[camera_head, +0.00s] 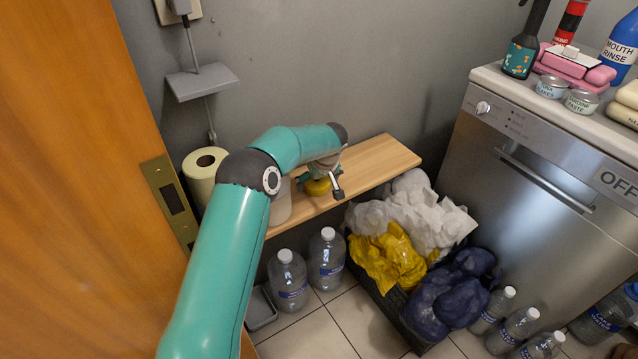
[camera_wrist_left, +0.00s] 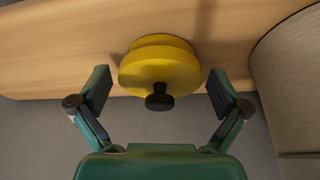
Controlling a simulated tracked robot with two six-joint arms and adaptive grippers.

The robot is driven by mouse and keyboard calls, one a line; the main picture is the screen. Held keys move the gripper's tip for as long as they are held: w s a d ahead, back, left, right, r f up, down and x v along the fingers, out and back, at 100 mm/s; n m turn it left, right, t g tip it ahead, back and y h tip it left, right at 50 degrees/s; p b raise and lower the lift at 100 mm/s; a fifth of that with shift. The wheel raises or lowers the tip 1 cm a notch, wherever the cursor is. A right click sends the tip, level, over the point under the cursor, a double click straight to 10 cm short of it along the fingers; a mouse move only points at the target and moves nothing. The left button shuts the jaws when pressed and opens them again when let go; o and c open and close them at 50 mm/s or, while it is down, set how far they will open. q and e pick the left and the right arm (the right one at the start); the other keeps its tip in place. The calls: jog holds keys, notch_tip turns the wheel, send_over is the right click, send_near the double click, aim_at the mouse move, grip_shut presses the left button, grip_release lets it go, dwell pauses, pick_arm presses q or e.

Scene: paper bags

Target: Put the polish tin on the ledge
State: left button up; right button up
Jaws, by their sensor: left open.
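The polish tin appears to be the round yellow tin with a black knob (camera_wrist_left: 160,68), in the middle of the left wrist view. It rests on the wooden ledge (camera_wrist_left: 55,60) near its edge. In the head view a yellow part of the tin (camera_head: 318,187) shows under my wrist, on the ledge (camera_head: 380,160). My left gripper (camera_wrist_left: 159,78) is open, with one finger on each side of the tin. Gaps show between the fingers and the tin. In the head view my arm partly hides the tin and gripper. My right gripper is not in view.
A paper roll (camera_head: 204,165) and a pale round container (camera_head: 281,203) stand at the ledge's left end. Below are water bottles (camera_head: 288,280) and a crate with white, yellow and blue bags (camera_head: 410,235). The ledge's right part is clear. A steel appliance (camera_head: 540,180) stands right.

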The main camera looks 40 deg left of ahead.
pick_arm(q)
jog(key=v, duration=0.7)
jog(key=shift+p, duration=0.4)
jog(key=s+d+f+m+g+h, duration=0.1)
jog(key=s+d+f+m+h, duration=0.15)
jog(key=s+d+f, duration=0.4)
jog(key=s+d+f+m+h, duration=0.2)
jog(key=s+d+f+m, duration=0.1)
jog(key=d+f, duration=0.55)
jog(key=s+d+f+m+h, duration=0.1)
jog(key=s+d+f, duration=0.1)
jog(key=s+d, duration=0.2)
jog(key=s+d+f+m+h, duration=0.1)
jog(key=s+d+f, duration=0.2)
jog(key=s, duration=0.8)
jog(key=s+d+f+m+h, duration=0.1)
jog(key=s+d+f+m, duration=0.1)
jog(key=s+d, duration=0.3)
jog(key=s+f, duration=0.1)
jog(key=s, duration=0.2)
jog(key=shift+d+g, duration=0.15)
jog(key=shift+g, duration=0.25)
jog(key=shift+s+f, duration=0.1)
jog(key=shift+s, duration=0.05)
